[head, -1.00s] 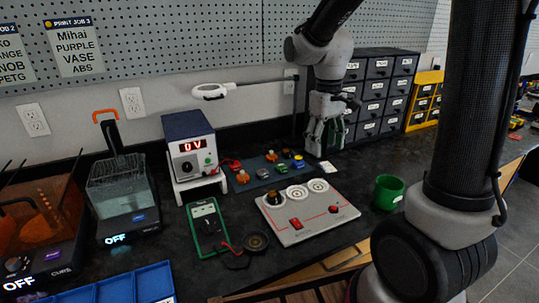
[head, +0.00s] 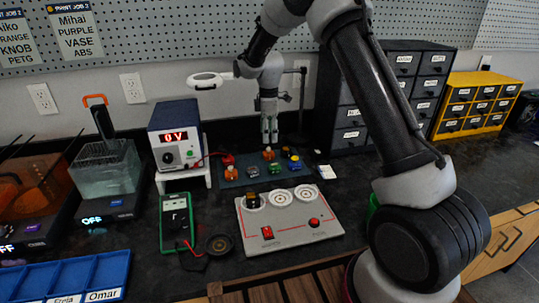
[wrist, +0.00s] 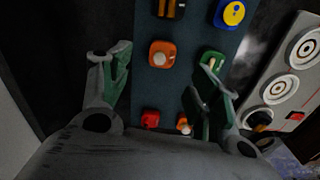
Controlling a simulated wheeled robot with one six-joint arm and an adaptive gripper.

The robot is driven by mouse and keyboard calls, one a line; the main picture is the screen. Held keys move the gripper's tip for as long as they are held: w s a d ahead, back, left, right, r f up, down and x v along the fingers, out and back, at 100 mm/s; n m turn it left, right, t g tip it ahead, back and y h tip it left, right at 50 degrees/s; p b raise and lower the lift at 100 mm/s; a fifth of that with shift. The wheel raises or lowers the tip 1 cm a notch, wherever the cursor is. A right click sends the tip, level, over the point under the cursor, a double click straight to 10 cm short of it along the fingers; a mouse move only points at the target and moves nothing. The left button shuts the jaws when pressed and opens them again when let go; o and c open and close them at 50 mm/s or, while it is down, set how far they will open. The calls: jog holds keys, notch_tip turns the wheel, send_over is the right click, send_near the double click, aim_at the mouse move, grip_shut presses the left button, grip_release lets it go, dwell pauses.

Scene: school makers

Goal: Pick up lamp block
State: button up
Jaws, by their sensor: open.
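Several small coloured blocks lie on a dark blue mat (head: 240,182) on the bench. Two are orange with a pale dome on top, which looks like a bulb: one (head: 268,154) at the mat's back, one (head: 230,171) at its left. I cannot tell for certain which is the lamp block. My gripper (head: 270,142) is open and empty, pointing down just above the back of the mat. In the wrist view an orange domed block (wrist: 161,54) lies ahead of the open fingers (wrist: 160,85), and a green block (wrist: 212,62) lies near the right fingertip.
A grey panel (head: 290,236) with round sockets stands in front of the mat. The power supply (head: 178,135) and green meter (head: 175,222) are at left. Dark drawers (head: 350,115) stand behind on the right.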

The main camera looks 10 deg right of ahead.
aim_at(269, 148)
jog(key=shift+f+n, duration=0.15)
jog(key=shift+n, duration=0.55)
jog(key=f, duration=0.7)
jog(key=shift+s+a+f, duration=0.1)
jog(key=shift+s+f, duration=0.1)
jog(key=shift+f, duration=0.1)
jog(key=c, duration=1)
